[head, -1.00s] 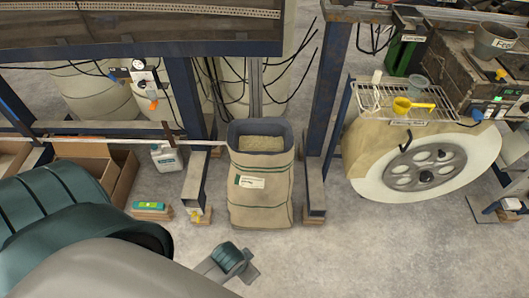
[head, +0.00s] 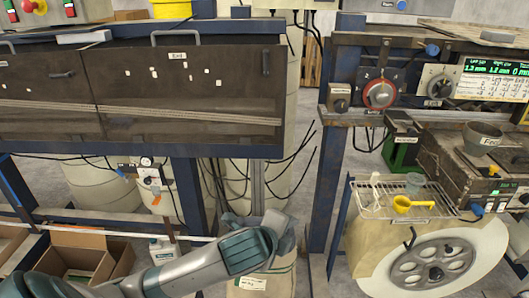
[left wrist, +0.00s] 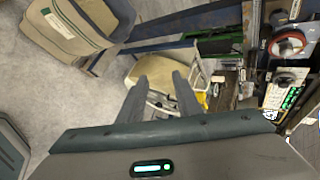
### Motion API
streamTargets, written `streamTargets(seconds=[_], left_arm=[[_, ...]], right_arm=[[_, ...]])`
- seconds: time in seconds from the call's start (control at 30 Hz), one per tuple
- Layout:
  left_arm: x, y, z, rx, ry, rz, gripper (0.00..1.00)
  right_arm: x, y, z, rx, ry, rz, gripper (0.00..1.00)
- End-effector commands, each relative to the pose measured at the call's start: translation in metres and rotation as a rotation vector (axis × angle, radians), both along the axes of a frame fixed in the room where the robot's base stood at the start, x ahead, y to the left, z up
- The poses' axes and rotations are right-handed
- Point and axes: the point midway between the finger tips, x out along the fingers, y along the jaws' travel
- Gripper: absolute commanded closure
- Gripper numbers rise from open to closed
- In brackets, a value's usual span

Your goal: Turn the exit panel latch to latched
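The exit panel (head: 215,95) is a dark, closed panel with a label near its top edge and a pale bar handle above. A dark upright latch handle (head: 265,62) sits near its right edge; its markings are too small to read. My left arm reaches in from below in the head view. My left gripper (head: 282,228) is in front of the sack, well below the panel and apart from the latch. In the left wrist view my left gripper (left wrist: 160,82) has its two fingers apart with nothing between them. The latch is not seen there. My right gripper is not in view.
A sack (head: 262,282) stands below, partly hidden by my arm. A blue upright post (head: 325,150) stands right of it. Further right are a wire rack (head: 380,210) with a yellow scoop (head: 410,204) and a reel (head: 432,265). An open box (head: 85,250) is at lower left.

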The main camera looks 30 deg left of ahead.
Motion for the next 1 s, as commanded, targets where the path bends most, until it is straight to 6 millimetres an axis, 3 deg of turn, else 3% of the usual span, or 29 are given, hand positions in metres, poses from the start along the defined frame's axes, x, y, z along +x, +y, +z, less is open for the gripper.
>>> streamTargets(seconds=[0.03,0.2,0.5,0.8,1.0], left_arm=[[0.013,0.007,0.021,0.080,-0.038,-0.039,0.69],[0.044,0.027,0.081,0.348,-0.132,-0.153,0.69],[0.078,0.077,0.193,0.842,-0.237,-0.254,0.69],[0.080,0.136,0.301,1.297,-0.241,-0.249,0.69],[0.072,0.161,0.340,1.462,-0.212,-0.228,0.69]], right_arm=[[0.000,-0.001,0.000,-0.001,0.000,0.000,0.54],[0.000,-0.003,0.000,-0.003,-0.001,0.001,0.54],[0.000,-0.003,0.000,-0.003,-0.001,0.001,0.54],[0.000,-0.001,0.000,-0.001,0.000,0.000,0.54],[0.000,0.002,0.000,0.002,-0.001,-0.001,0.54]])
